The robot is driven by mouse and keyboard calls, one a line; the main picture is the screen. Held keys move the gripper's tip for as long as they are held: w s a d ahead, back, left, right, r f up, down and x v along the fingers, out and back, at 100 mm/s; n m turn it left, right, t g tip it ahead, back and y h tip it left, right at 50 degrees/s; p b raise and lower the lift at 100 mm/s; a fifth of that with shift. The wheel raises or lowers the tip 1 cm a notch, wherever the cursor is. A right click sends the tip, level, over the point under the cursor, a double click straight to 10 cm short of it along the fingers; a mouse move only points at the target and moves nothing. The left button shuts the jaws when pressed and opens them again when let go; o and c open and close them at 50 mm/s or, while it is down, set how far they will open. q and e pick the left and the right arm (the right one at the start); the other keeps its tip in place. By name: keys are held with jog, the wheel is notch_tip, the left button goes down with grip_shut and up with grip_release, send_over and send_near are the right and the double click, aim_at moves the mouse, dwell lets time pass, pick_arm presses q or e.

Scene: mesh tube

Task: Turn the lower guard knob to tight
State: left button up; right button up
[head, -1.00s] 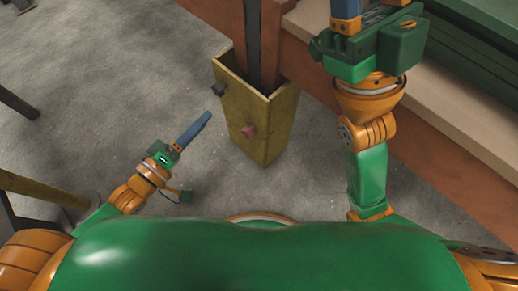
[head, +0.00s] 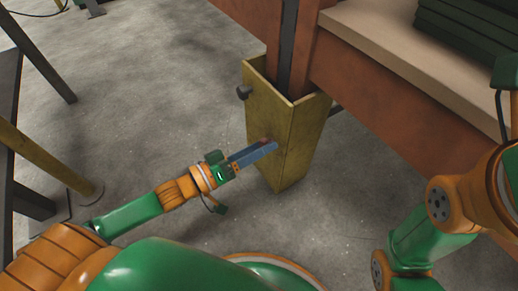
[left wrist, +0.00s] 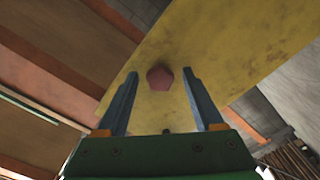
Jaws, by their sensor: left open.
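The lower guard knob is a small dull-red, many-sided knob on the yellow guard (head: 300,130). In the left wrist view the knob (left wrist: 160,77) shows between my fingertips, with a gap on each side. In the head view only a bit of the red knob (head: 265,141) shows behind my fingers. My left gripper (head: 274,146) is open, its blue fingers pointing at the guard's face; it also fills the lower part of the left wrist view (left wrist: 160,72). I cannot tell how deep the knob sits between the tips. My right gripper's fingers are out of view.
A dark upper knob (head: 244,92) sticks out from the guard's left edge. A rust-red bench frame (head: 400,90) with a pale top (head: 370,30) stands behind and right. A yellow pole (head: 45,160) and dark legs stand at left. Grey floor is clear between.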

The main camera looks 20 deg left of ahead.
pick_arm(q)
grip_shut()
jog(key=shift+r, duration=0.1)
